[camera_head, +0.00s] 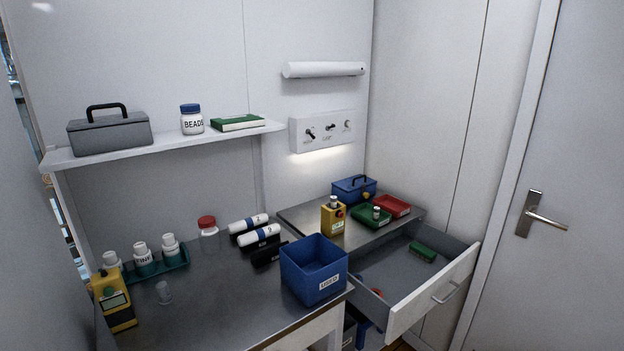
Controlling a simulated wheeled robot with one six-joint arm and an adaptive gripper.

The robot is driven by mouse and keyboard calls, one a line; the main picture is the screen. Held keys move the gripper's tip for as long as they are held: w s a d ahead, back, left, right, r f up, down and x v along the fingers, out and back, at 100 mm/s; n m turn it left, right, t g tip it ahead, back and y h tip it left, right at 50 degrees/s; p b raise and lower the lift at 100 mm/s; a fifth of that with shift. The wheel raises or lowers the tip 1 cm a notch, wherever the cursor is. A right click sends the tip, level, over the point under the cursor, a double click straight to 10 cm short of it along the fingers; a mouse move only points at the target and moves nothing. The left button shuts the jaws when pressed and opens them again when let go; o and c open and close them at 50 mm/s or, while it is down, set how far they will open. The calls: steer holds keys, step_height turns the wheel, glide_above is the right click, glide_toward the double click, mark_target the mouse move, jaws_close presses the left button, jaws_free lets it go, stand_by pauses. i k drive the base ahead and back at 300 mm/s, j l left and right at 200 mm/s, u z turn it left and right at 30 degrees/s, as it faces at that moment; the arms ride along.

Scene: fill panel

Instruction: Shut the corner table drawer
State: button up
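The corner table drawer (377,275) stands pulled out below the corner table top (336,238), at the right. Its white front panel (428,296) has a metal bar handle (446,292) and faces the lower right. Inside the drawer lie a green box (423,251) near the far side and a small blue and red item (377,292) at the near left, only partly visible. My gripper is not in view.
A blue bin (314,272) stands at the front table's edge, close to the drawer. The corner table holds a yellow box (333,217), green tray (370,216), red tray (392,206) and blue case (354,189). A door with a lever handle (545,218) is right of the drawer.

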mark_target(411, 286)
steer(key=i+j+z, duration=0.6)
steer(key=i, duration=0.2)
